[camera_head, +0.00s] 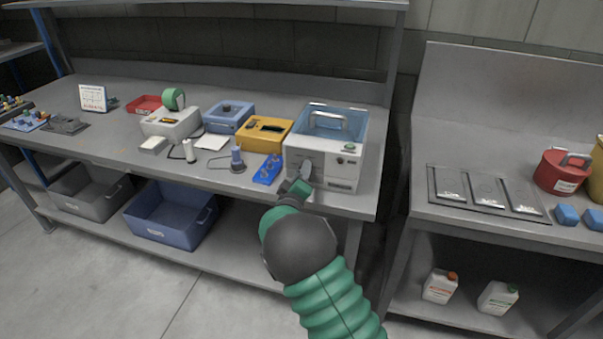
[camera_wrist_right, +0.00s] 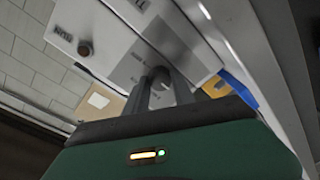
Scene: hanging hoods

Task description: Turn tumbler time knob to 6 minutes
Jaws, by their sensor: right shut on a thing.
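The tumbler (camera_head: 340,165) is a white box with a clear blue lid and a metal handle, standing near the right end of the bench. My right gripper (camera_head: 304,178) is at the lower left of its front panel. In the right wrist view the gripper (camera_wrist_right: 163,88) has its two dark fingers shut on the grey time knob (camera_wrist_right: 158,82), which is partly hidden between them. The knob's scale is too small and blurred to read. My left gripper is in neither view.
A blue tray of small parts (camera_head: 267,169) lies just left of the tumbler. A dark round button (camera_wrist_right: 85,48) sits on the tumbler's panel, apart from my fingers.

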